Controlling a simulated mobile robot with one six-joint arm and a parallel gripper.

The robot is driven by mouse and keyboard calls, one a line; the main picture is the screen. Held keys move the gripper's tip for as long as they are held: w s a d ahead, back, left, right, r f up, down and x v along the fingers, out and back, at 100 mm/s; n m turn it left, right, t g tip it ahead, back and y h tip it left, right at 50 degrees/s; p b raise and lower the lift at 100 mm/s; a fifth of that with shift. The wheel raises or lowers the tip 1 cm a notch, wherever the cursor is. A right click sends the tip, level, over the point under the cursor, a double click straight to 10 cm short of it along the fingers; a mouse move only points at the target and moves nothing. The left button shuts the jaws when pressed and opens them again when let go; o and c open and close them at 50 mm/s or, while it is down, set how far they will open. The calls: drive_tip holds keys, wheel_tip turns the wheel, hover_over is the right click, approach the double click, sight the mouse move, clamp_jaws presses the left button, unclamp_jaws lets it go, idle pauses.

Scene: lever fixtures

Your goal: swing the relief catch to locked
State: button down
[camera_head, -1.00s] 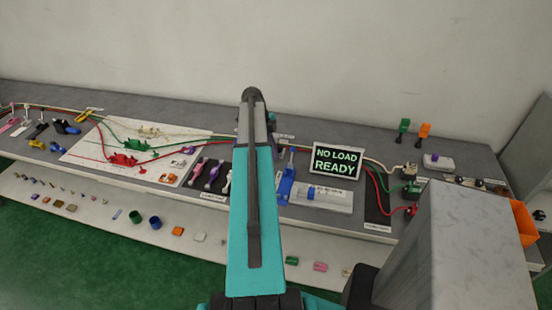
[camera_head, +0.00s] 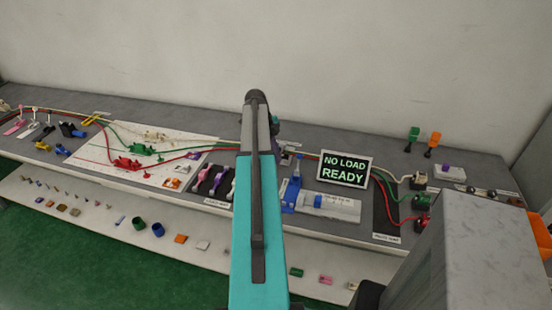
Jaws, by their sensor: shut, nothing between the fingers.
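No label that I can read names the relief catch, so I cannot tell for sure which fixture it is. A blue fixture with an upright blue lever (camera_head: 292,186) stands on the bench just right of my arm. A white and blue cylinder on a pale block (camera_head: 332,205) lies beside it on the right. My teal and grey arm rises through the middle of the view and hides part of the bench. My gripper is not visible; the far end of the arm is hidden behind its own links.
A black sign reading "NO LOAD READY" (camera_head: 344,168) stands behind the pale block. Red and green cables cross the bench. A white board (camera_head: 110,137) with red and green clips lies left. A lower shelf (camera_head: 100,215) holds small parts. A grey marbled block (camera_head: 468,255) fills the lower right.

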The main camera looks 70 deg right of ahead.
drive_tip(key=shift+w, duration=0.25)
drive_tip(key=shift+w+a, duration=0.3)
drive_tip(key=shift+w, duration=0.2)
drive_tip(key=shift+r, duration=0.15)
drive_tip(key=shift+w+d+r+p, duration=0.1)
drive_tip(key=shift+d+r+p, duration=0.15)
drive_tip(key=shift+r, duration=0.25)
wheel_tip(320, 180, up, 8)
drive_tip(key=d+p, duration=0.2)
drive_tip(key=p, duration=0.1)
drive_tip(key=shift+d+p, duration=0.3)
drive_tip(key=shift+d, duration=0.1)
drive_tip(key=shift+w, duration=0.1)
drive_tip(key=shift+r, duration=0.15)
